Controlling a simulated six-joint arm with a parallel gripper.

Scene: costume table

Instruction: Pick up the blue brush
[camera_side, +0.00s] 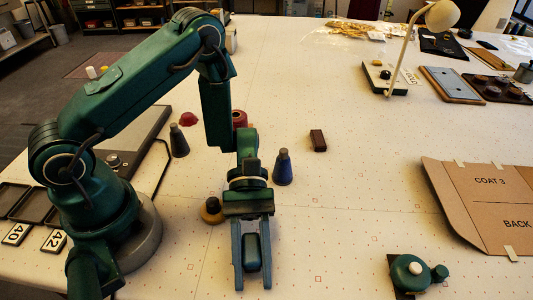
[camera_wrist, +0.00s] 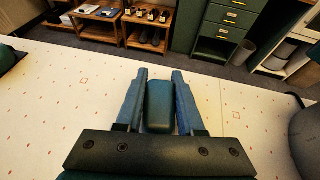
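A blue cone-shaped thing (camera_side: 283,168) with a dark narrow top stands upright on the white table, just right of my wrist in the side view. It is the only clearly blue loose thing I see; I cannot tell whether it is the brush. My gripper (camera_side: 252,284) points toward the table's front, with its fingers apart. In the wrist view my gripper (camera_wrist: 158,72) also shows two spread fingers. A dark teal block sits between them and looks like part of my gripper. No held object is evident. The blue thing is not in the wrist view.
A dark cone (camera_side: 179,142), red piece (camera_side: 189,119), brown block (camera_side: 318,140) and tan-and-black round thing (camera_side: 212,211) stand nearby. Cardboard patterns (camera_side: 485,205) lie right, a green device (camera_side: 411,273) front right, and a lamp (camera_side: 398,65) behind. The middle right is mostly clear.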

